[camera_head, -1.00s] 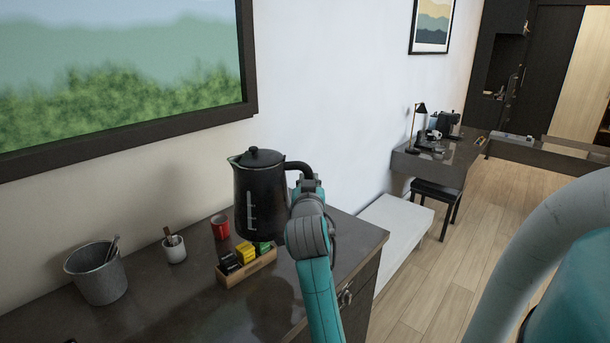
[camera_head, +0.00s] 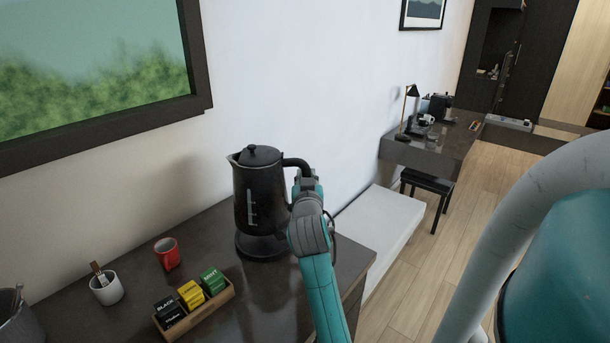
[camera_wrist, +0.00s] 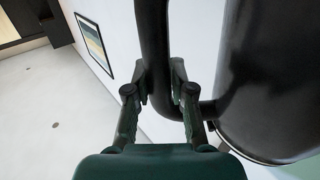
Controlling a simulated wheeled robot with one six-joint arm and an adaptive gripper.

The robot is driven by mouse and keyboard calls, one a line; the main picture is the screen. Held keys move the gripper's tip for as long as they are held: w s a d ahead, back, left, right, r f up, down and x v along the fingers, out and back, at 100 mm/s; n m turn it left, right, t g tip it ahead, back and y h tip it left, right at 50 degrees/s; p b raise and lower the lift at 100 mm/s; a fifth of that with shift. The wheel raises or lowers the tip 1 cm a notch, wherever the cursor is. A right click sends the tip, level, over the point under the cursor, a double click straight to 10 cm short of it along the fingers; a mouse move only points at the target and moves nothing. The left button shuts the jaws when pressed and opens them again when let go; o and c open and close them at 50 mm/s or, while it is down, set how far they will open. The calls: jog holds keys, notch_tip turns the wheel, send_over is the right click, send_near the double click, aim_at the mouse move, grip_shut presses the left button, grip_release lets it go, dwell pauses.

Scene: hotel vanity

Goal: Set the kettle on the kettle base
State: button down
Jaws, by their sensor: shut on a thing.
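The black kettle (camera_head: 258,197) is upright near the right end of the dark counter, spout to the left. My gripper (camera_head: 306,184) is shut on its handle (camera_head: 297,163) from the right. The round dark kettle base (camera_head: 263,246) shows directly below the kettle on the counter. I cannot tell whether the kettle's bottom touches the base or hangs just above it. In the wrist view, my gripper's fingers (camera_wrist: 160,88) stand on both sides of the handle (camera_wrist: 154,45), and the kettle body (camera_wrist: 270,75) is at the right.
A wooden tea box (camera_head: 196,309) with labelled packets stands left of the base. The counter's right edge is close to the kettle; a pale bench (camera_head: 385,222) lies beyond.

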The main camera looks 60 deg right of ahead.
jog(key=shift+f, duration=2.5)
jog(key=shift+s, duration=0.15)
jog(key=shift+f, duration=0.75)
jog(key=c, duration=1.3)
grip_release()
jog(key=shift+f, duration=0.2)
jog(key=shift+v, duration=5.5)
